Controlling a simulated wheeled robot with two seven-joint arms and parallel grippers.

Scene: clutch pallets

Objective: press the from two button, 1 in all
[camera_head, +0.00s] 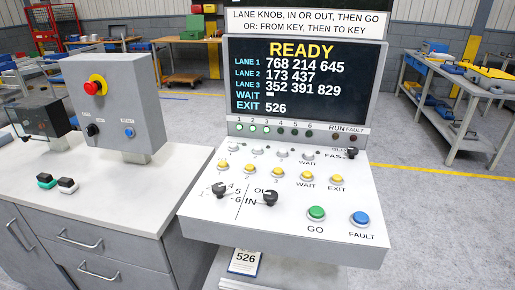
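The console panel (205,205) is sloped and faces me. Its upper row has small grey buttons; the second from the left (257,151) seems to be marked 2. The lower row has yellow buttons, and the second from the left (249,169) is marked 2. No "from" wording is readable by either row. Black knobs (219,189) (269,198) sit below, with a green GO button (316,213) and a blue FAULT button (360,218). The screen (300,82) reads READY, lane 2 173 437, EXIT 526. Neither gripper is in view.
A grey control box (118,105) with a red emergency button (95,86) stands on the left counter (120,185). Two small blocks (46,181) (67,185) lie there. Nothing covers the panel.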

